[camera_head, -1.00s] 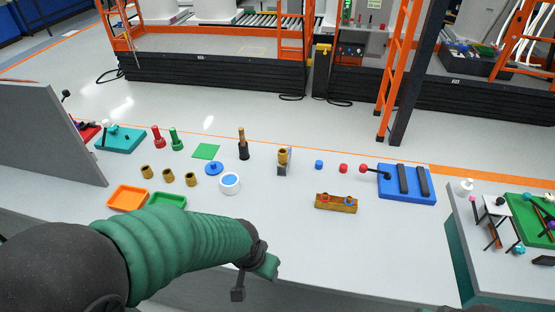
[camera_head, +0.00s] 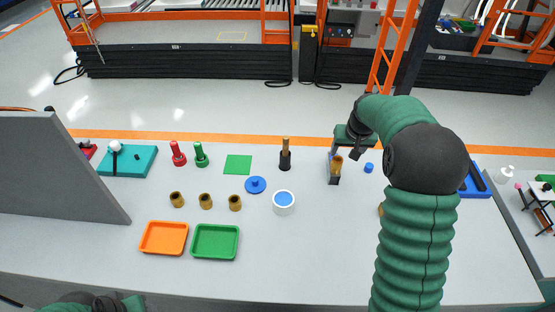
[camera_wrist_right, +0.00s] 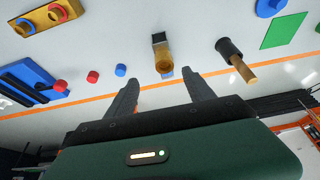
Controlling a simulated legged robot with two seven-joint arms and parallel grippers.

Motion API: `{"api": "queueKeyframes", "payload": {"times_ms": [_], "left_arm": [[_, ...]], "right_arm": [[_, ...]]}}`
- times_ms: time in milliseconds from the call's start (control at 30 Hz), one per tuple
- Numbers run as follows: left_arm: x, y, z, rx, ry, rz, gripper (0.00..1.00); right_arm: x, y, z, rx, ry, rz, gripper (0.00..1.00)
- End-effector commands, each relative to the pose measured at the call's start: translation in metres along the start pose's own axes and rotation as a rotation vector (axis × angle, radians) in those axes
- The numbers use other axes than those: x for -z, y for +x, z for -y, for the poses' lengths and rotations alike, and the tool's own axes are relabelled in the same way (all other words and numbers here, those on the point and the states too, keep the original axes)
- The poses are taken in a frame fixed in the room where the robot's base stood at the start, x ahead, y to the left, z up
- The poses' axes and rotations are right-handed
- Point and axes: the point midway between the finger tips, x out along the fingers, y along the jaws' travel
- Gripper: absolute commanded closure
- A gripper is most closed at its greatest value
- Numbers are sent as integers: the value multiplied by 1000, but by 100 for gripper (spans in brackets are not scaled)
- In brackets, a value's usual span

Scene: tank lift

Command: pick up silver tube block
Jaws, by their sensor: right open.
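Contact cannot be told. My left gripper (camera_head: 95,302) shows only partly at the bottom left edge; its jaws are unclear.
A black holder with a wooden peg (camera_head: 285,160) stands left of the block, and a small blue piece (camera_head: 369,168) right of it. A white ring (camera_head: 284,203) and orange (camera_head: 164,238) and green (camera_head: 215,242) trays lie left. A grey panel (camera_head: 55,165) stands at far left.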

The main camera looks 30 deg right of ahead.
Motion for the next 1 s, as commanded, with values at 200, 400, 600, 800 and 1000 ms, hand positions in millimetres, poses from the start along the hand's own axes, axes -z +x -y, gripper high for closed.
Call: {"api": "queueKeyframes", "payload": {"times_ms": [200,400,600,800,1000], "left_arm": [[1,-3,0,0,1,0,42],[2,-10,0,0,1,0,42],[3,-13,0,0,0,0,42],[6,-24,0,0,0,0,42],[7,-28,0,0,0,0,42]], "right_arm": [[2,22,-4,-4,8,0,38],[2,76,-1,-6,6,3,38],[3,112,0,-7,5,-2,38],[-1,134,2,-8,5,0,38],[-1,166,2,-7,5,-3,38]]}}
